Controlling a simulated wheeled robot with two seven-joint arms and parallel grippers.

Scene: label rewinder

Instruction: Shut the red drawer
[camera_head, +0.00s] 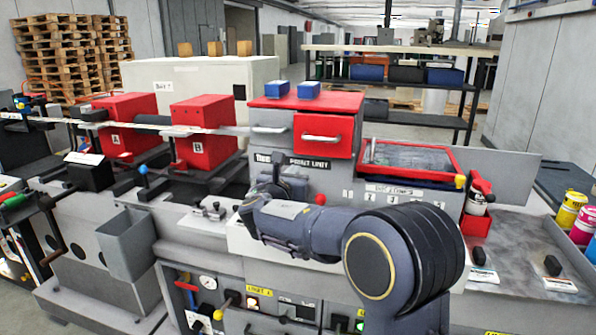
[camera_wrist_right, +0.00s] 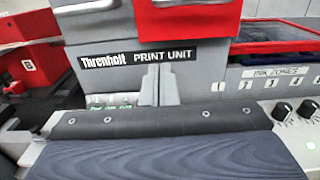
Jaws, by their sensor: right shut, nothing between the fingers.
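The red drawer (camera_head: 325,136) is at the top right of the print unit, with a pale bar handle. Its front stands out forward of the grey drawer front (camera_head: 270,130) beside it, so it looks partly open. In the right wrist view the red drawer (camera_wrist_right: 188,20) is at the top, cut off by the edge. My right gripper (camera_head: 276,168) is shut and empty, below and left of the red drawer and apart from it. Its closed fingers (camera_wrist_right: 158,68) point up towards the print unit's label. My left gripper is not in view.
Two blue blocks (camera_head: 308,89) sit on the red top. A red-framed tray (camera_head: 408,158) is right of the drawer, above the ink-zone panel. Red boxes (camera_head: 203,133) stand to the left. Space directly in front of the drawer looks clear above my right arm.

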